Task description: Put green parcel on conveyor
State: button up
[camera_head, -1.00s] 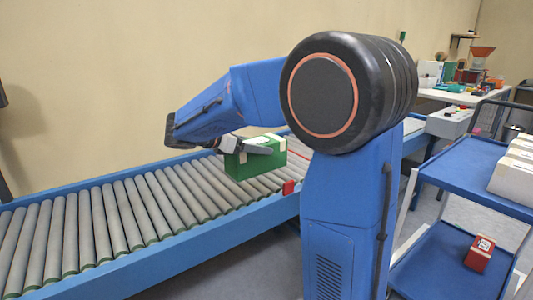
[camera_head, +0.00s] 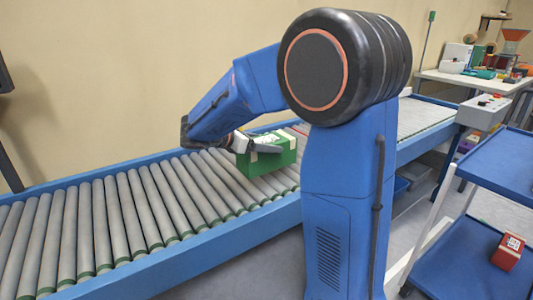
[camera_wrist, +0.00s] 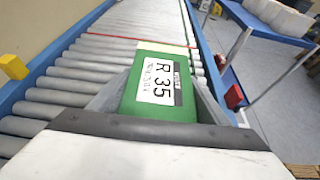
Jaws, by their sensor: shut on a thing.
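The green parcel (camera_head: 268,160) is held in my gripper (camera_head: 262,146) over the conveyor (camera_head: 125,213). In the wrist view the green parcel (camera_wrist: 158,88) sits between both fingers and shows a white label reading R 35. In the head view it hangs at or just above the grey rollers, slightly tilted. I cannot tell whether its underside touches them. My gripper is shut on the parcel, and its fingers also show in the wrist view (camera_wrist: 160,98).
A blue cart (camera_head: 500,165) stands at the right, with a red parcel (camera_head: 508,251) on its lower shelf. A white table (camera_head: 470,80) with tools is at the back right. Blue rails edge the conveyor, and its rollers at the left are clear.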

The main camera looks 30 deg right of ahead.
jog(key=shift+f, duration=1.75)
jog(key=shift+f, duration=0.1)
jog(key=o, duration=1.5)
jog(key=shift+c, duration=0.2)
jog(key=v, duration=1.2)
